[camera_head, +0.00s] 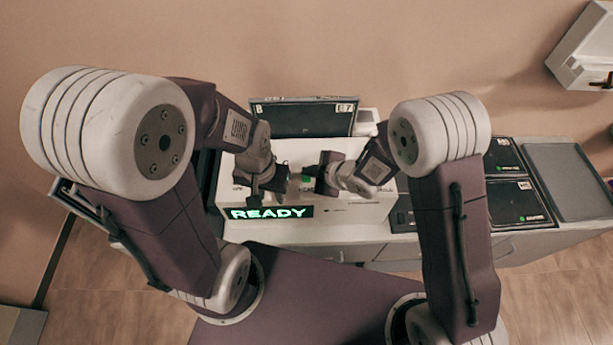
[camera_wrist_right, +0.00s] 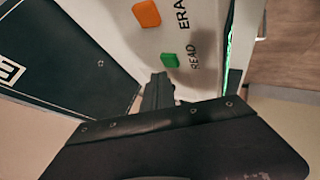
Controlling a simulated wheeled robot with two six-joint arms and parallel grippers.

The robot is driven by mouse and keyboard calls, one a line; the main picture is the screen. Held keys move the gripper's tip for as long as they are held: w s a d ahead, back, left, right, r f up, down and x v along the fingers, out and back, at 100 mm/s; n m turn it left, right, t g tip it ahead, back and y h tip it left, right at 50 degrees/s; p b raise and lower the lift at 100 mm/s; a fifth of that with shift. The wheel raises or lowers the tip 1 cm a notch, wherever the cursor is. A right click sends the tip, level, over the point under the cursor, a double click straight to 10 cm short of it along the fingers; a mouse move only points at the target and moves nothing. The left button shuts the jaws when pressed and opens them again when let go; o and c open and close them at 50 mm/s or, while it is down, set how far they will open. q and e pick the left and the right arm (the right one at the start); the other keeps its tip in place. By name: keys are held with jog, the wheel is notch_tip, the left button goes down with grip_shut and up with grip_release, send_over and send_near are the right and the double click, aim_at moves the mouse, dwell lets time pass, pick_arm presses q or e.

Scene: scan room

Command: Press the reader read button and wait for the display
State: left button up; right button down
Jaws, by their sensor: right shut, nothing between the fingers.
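The reader is a white box (camera_head: 345,212) on the counter, its display (camera_head: 268,212) lit green with the word READY. In the right wrist view, a green button (camera_wrist_right: 169,59) sits beside the label READ and an orange button (camera_wrist_right: 146,13) beside ERASE. My right gripper (camera_head: 316,170) is over the reader's top, shut and empty. In the right wrist view its fingertips (camera_wrist_right: 158,88) point toward the green button and appear just short of it. My left gripper (camera_head: 257,188) hangs over the reader's left part, above the display; its finger gap is unclear.
A dark panel (camera_head: 302,118) marked E7 stands behind the reader. Dark labelled trays (camera_head: 505,158) and a grey tray (camera_head: 568,180) lie on the counter to the right. A white wall unit (camera_head: 585,50) is at the upper right. My two grippers are close together.

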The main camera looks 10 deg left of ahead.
aim_at(309, 179)
dwell(0.9)
jog(key=shift+f+b, duration=0.4)
jog(key=shift+b, duration=0.05)
jog(key=shift+f+b, duration=0.5)
jog(key=shift+f, duration=0.05)
dwell(0.4)
dwell(0.4)
jog(key=shift+r+p, duration=0.75)
jog(key=shift+r, duration=0.2)
notch_tip(309, 179, up, 5)
jog(key=p, duration=0.4)
jog(key=shift+r, duration=0.1)
dwell(0.3)
